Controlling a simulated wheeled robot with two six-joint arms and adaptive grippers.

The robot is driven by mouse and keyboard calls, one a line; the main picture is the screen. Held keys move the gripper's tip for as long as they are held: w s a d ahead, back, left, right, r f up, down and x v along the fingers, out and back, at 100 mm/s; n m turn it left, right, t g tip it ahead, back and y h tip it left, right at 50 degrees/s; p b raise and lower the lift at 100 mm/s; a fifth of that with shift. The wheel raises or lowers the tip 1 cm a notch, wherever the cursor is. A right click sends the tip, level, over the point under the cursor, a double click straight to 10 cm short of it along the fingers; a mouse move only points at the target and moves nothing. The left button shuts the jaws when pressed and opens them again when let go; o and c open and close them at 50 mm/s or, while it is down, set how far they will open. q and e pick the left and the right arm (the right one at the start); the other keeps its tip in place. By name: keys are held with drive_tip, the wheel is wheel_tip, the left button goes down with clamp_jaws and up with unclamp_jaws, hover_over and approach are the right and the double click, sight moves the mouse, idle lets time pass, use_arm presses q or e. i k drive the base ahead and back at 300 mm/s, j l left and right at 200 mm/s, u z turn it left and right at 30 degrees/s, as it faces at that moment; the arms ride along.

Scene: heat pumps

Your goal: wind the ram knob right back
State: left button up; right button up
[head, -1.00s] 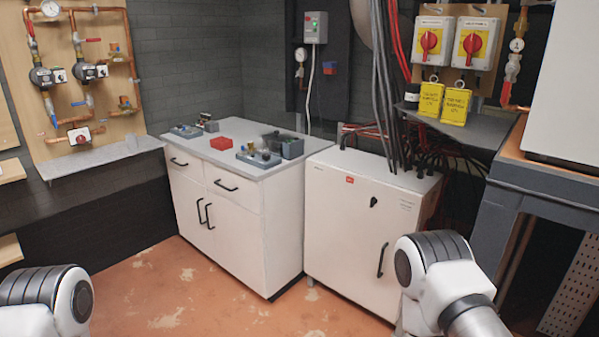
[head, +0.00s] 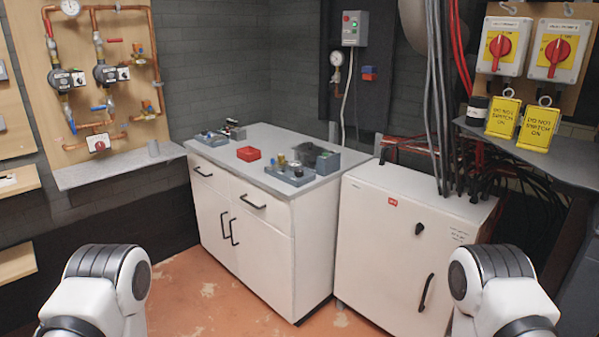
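No ram knob can be made out for certain at this distance. On the grey worktop of a white cabinet, a small apparatus (head: 290,174) with several knob-like parts sits on a tray near the front right. A second small apparatus (head: 212,138) lies at the back left of the worktop. Neither shows enough detail to tell which carries the ram knob. Both my arms show only as white and dark links at the bottom left and bottom right. Neither gripper is in view.
A red open box (head: 248,154) and a grey box (head: 328,162) stand on the worktop (head: 275,137). A white enclosure (head: 395,250) adjoins the cabinet on the right. A pipework board (head: 130,75) hangs at left. Orange floor (head: 190,300) in front is clear.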

sight(298, 173)
drive_tip(key=i+j+z, duration=0.1)
drive_tip(key=z, duration=0.25)
drive_tip(key=i+j+z, duration=0.15)
drive_tip(key=z, duration=0.2)
drive_tip(key=i+j+z, duration=0.15)
drive_tip(key=z, duration=0.15)
